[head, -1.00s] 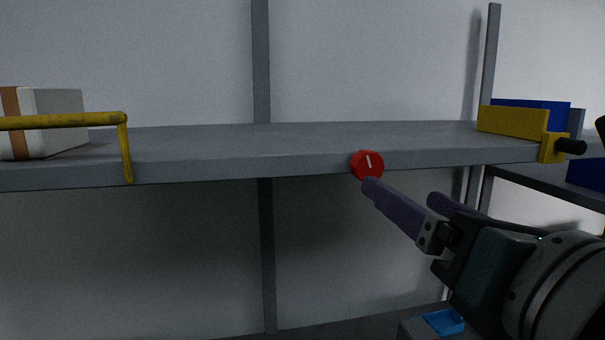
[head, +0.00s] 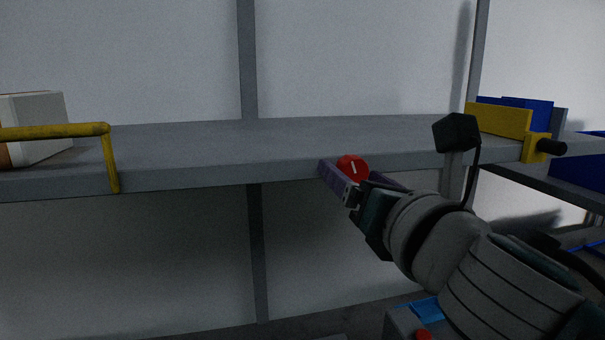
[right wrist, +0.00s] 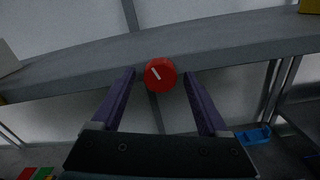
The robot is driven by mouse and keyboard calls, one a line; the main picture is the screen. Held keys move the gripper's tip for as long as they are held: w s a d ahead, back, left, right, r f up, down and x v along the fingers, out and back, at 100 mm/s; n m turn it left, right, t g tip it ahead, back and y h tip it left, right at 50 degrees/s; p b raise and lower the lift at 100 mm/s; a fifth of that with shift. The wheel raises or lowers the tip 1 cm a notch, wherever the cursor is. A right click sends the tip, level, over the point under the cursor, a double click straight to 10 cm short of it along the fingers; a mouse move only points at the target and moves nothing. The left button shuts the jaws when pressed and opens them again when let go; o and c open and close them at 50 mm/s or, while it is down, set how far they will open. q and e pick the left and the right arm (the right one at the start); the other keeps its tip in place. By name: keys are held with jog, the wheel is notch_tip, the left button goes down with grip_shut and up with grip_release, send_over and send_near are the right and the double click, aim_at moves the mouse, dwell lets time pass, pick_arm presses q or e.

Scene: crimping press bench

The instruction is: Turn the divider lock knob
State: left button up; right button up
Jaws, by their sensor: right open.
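The red knob (head: 352,168) with a white mark line sits on the front edge of the grey shelf (head: 220,172). It also shows in the right wrist view (right wrist: 160,74), between the two finger tips and a little beyond them, its mark slanting from upper left to lower right. My right gripper (head: 350,172) is open, with one purple finger on each side of the knob. In the right wrist view the fingers (right wrist: 160,78) show a gap to the knob on both sides. My left gripper is not in view.
A yellow rail (head: 60,131) stands at the shelf's left, with a white box (head: 38,125) behind it. A yellow bracket (head: 500,119) with a black-ended pin and blue parts are at the right end. The shelf's middle is clear.

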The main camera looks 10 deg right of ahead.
jog(key=shift+c, duration=0.3)
grip_shut()
